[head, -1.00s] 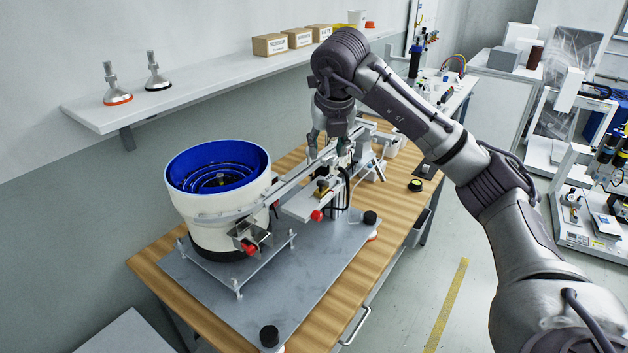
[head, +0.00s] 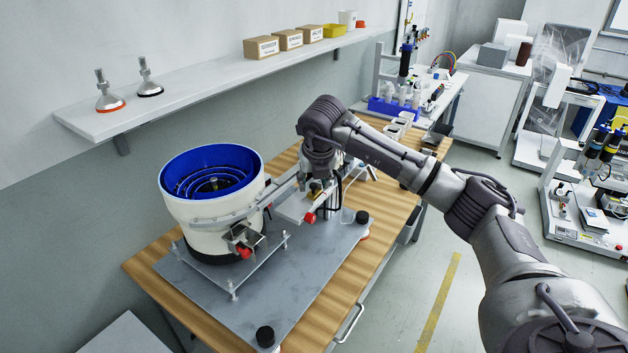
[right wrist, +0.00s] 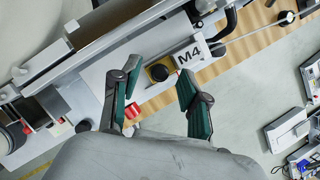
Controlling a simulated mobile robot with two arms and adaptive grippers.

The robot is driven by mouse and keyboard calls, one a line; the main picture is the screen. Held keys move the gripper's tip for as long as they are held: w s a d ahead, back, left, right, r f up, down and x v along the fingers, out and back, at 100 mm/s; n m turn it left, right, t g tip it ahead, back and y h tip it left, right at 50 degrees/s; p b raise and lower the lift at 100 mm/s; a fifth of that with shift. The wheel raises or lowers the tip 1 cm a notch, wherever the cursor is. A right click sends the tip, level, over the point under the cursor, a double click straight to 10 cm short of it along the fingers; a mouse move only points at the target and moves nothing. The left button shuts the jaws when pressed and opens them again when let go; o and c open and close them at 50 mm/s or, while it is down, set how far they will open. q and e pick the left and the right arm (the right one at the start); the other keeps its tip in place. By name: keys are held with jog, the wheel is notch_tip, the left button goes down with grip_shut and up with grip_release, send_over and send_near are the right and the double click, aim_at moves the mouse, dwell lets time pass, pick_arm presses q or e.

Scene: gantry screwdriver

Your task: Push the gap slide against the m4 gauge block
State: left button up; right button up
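The M4 gauge block (right wrist: 190,52) is a white block marked "M4" in the right wrist view, beside the rail. A yellow piece with a round black knob (right wrist: 158,73), which looks like the gap slide, sits just left of it; I cannot tell whether they touch. The yellow piece also shows in the head view (head: 315,190). My right gripper (right wrist: 158,68) is open, its two green-padded fingers apart on either side of the knob. In the head view my right gripper (head: 318,178) is over the feeder track. My left gripper is not in view.
A blue-lined bowl feeder (head: 212,185) stands left of my right gripper on a grey plate (head: 290,290). A red knob (head: 309,218) is close below the gripper. A shelf (head: 210,88) with boxes runs along the wall. The wooden table's front edge is clear.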

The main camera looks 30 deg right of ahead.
grip_shut()
jog(key=shift+d+f+b, duration=0.1)
jog(key=shift+b, duration=0.4)
jog(key=shift+o, duration=0.2)
grip_release()
jog(key=v, duration=1.2)
jog(key=shift+w, duration=0.1)
